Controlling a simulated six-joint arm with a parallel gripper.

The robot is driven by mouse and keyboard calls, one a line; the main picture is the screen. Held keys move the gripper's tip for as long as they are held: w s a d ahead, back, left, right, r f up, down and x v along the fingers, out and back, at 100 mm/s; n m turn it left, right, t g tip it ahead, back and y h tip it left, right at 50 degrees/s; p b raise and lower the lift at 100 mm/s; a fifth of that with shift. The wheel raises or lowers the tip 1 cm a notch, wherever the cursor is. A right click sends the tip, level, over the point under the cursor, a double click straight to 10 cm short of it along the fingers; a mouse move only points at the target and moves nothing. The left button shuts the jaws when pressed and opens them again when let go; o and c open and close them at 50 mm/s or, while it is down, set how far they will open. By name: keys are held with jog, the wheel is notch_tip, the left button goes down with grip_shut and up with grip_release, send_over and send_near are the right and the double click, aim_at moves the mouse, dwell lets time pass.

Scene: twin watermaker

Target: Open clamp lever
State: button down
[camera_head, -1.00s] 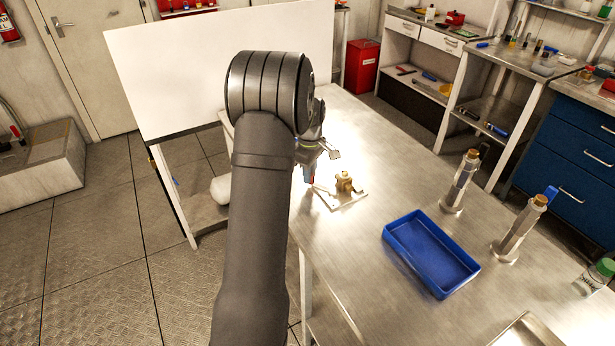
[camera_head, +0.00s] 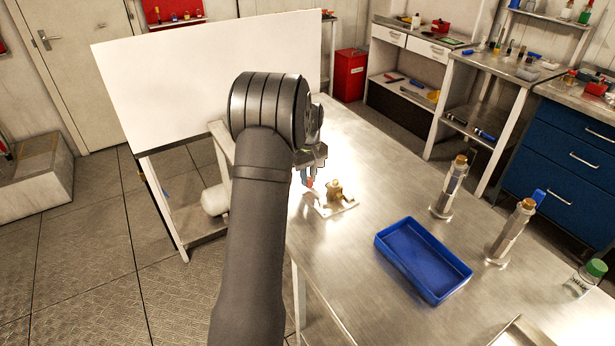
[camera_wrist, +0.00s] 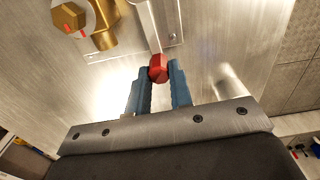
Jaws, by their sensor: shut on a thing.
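The clamp lever shows in the wrist view as a pale metal bar (camera_wrist: 148,28) with a red knob (camera_wrist: 158,68) at its end. My gripper (camera_wrist: 158,82) has its two blue fingers shut on the red knob, one on each side. In the head view my gripper (camera_head: 309,180) is at the left of a brass fitting (camera_head: 335,190), over the table's left edge area. The fitting stands on a small base plate (camera_head: 345,206). The brass fitting also shows at the top left of the wrist view (camera_wrist: 104,38). My arm hides part of the table edge.
A blue tray (camera_head: 424,258) lies on the steel table (camera_head: 375,175), to the right of the fitting. A white panel (camera_head: 205,75) rises behind my arm.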

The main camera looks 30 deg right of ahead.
jog(key=shift+r, duration=0.1)
jog(key=c, duration=1.3)
grip_release()
notch_tip(320, 180, up, 17)
jog(key=shift+r, duration=0.2)
jog(key=shift+f, duration=0.1)
notch_tip(320, 180, down, 17)
jog(key=shift+f, duration=0.2)
jog(key=shift+r, duration=0.1)
